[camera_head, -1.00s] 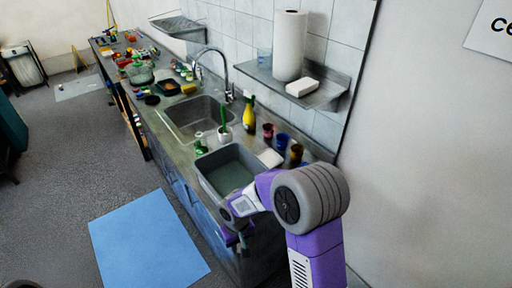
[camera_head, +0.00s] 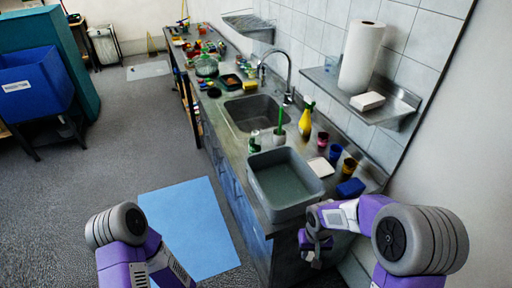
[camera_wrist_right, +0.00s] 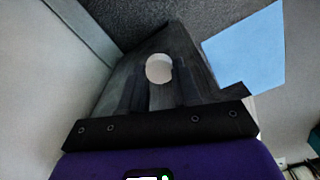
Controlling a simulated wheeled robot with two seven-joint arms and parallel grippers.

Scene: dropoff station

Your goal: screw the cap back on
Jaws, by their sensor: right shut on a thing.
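My right gripper (camera_head: 312,250) hangs low beside the near end of the counter, below its top. In the right wrist view its dark fingers (camera_wrist_right: 159,82) are shut on a small round white thing, which looks like the cap (camera_wrist_right: 159,67).
A grey basin (camera_head: 318,198) stands at the counter's near end, beside several cups and a blue item (camera_head: 350,188). Beyond it are the sink (camera_head: 236,118) and tap (camera_head: 290,75). A wall shelf (camera_head: 400,112) overhangs at right. A blue mat (camera_head: 190,225) lies on the floor.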

